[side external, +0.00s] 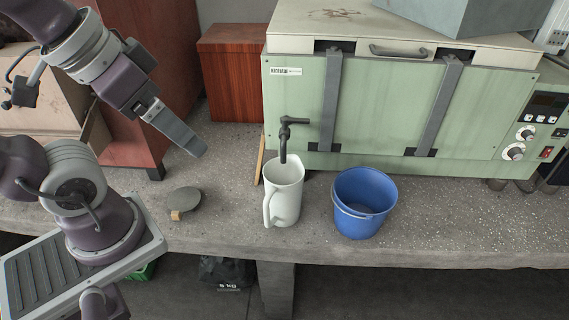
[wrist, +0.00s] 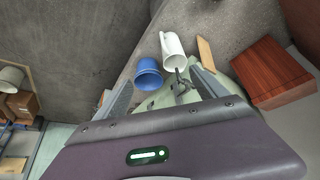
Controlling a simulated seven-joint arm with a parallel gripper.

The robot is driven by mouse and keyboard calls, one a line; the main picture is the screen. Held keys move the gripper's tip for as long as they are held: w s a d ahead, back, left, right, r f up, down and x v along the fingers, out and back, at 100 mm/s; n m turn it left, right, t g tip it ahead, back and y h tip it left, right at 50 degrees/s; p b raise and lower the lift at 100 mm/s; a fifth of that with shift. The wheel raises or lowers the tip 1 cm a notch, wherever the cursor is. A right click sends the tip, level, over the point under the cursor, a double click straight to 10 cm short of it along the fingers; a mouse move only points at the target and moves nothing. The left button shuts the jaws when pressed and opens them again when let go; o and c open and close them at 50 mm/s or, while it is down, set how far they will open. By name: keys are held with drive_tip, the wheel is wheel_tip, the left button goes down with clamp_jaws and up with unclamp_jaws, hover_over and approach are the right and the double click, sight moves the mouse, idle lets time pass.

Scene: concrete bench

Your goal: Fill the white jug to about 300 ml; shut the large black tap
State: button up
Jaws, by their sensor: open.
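The white jug (side external: 284,196) stands upright on the concrete bench, its handle toward the front left. The large black tap (side external: 288,134) comes out of the green machine's front, and its spout points down over the jug's mouth. I cannot make out a water stream or the level inside the jug. In the wrist view the jug (wrist: 176,50) and the tap (wrist: 181,80) show between my open fingers (wrist: 165,90).
A blue bucket (side external: 364,203) stands right of the jug; it also shows in the wrist view (wrist: 148,74). A reddish wooden box (side external: 236,75) stands behind. The green machine (side external: 385,110) fills the back right.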

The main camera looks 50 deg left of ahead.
drive_tip(key=w+r+n+g, duration=0.2)
drive_tip(key=w+r, duration=0.1)
drive_tip(key=w, duration=0.5)
drive_tip(key=n+g, duration=0.4)
drive_tip(key=n, duration=0.3)
hover_over(296, 119)
wheel_tip(296, 119, down, 8)
drive_tip(key=shift+s+f, duration=0.1)
drive_tip(key=shift+f, duration=0.15)
wheel_tip(296, 119, down, 7)
drive_tip(key=shift+a+r, duration=0.1)
drive_tip(key=shift+r, duration=0.05)
drive_tip(key=shift+f, duration=0.2)
drive_tip(key=c, duration=1.4)
drive_tip(key=shift+o, duration=0.2)
drive_tip(key=m, duration=0.4)
drive_tip(key=shift+s+d, duration=0.3)
drive_tip(key=o, duration=1.4)
drive_tip(key=shift+c, duration=0.2)
